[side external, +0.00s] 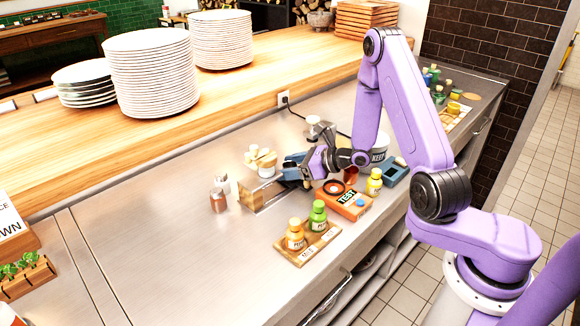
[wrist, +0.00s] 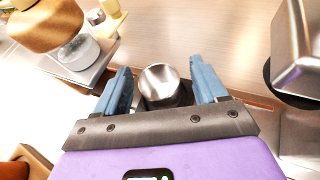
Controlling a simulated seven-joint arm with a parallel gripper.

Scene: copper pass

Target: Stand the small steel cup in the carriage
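My gripper (side external: 293,170) is low over the steel counter, beside a wooden base with a metal rail (side external: 272,196). In the wrist view its two blue fingers (wrist: 161,66) are apart, one on each side of the small steel cup (wrist: 159,78). A narrow gap shows between the cup and each finger. The cup's round, shiny end faces the camera. A dark piece (wrist: 180,97) shows around its near lower edge; I cannot tell whether this is the carriage. In the side view my gripper hides the cup.
An orange TEST box (side external: 349,203), yellow bottle (side external: 374,183) and blue tray (side external: 396,172) stand right of my gripper. Green (side external: 318,217) and orange (side external: 295,236) bottles stand on a board in front. The counter farther left is clear.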

